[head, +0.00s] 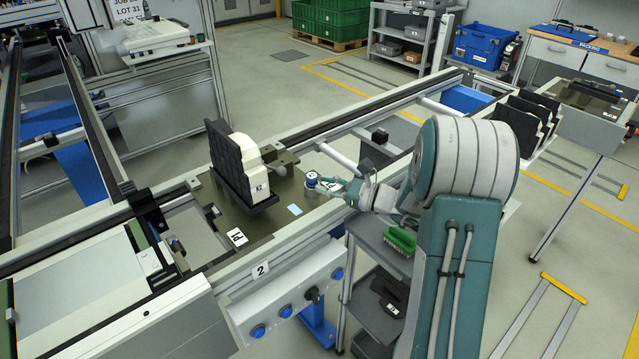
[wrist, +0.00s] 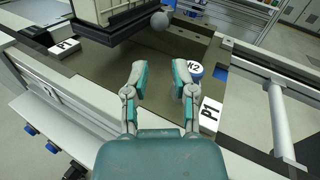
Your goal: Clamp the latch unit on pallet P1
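The latch unit (head: 256,176), a white body against an upright black ribbed plate, stands on the dark pallet P1 (head: 262,222). A round blue-and-white piece (head: 312,179) marked M2 stands near the pallet's right side. It also shows in the wrist view (wrist: 195,69), just right of my right finger. My gripper (wrist: 161,68) is open and empty above the pallet. I cannot tell whether that finger touches the M2 piece.
A grey cart (head: 380,245) with a green brush (head: 400,240) stands beside my arm. More black-and-white units (head: 525,115) stand at right.

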